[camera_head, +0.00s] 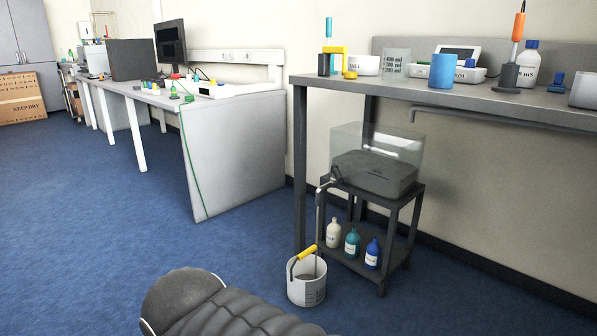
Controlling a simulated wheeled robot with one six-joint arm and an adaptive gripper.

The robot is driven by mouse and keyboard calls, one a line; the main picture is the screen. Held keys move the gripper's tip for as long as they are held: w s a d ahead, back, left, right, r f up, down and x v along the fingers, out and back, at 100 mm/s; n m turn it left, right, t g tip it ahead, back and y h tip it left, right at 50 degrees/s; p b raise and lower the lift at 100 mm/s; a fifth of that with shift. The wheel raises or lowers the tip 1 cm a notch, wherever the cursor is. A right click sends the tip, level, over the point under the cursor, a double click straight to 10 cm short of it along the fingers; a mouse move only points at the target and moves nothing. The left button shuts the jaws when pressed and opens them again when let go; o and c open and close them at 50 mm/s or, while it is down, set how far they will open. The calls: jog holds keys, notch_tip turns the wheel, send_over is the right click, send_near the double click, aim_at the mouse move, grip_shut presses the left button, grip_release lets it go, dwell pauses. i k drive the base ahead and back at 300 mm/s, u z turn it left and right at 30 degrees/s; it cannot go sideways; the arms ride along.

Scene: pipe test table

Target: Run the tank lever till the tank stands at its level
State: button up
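The clear tank (362,136) stands on a dark metal stand below the right bench. Dark grey contents fill roughly its lower half, with clear walls above. A small tap with a lever (331,178) sits at the tank's lower left front; the lever's exact angle is too small to tell. A thin grey line, a stream or a pipe, drops from the tap toward a light bucket (306,291) on the floor. The bucket has a yellow-gripped handle. A dark ribbed part of my own arm shows at the bottom edge. My gripper is not in view.
The stand's lower shelf (346,258) holds a white, a teal and a blue bottle. The right bench (450,96) overhangs the tank, its leg (300,170) close left of the tap. Blue floor (110,240) is open at left.

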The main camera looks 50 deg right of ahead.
aim_at(335, 169)
jog(key=z, duration=0.3)
jog(key=i, duration=0.9)
jog(key=z, duration=0.9)
jog(key=i, duration=0.4)
jog(key=z, duration=0.4)
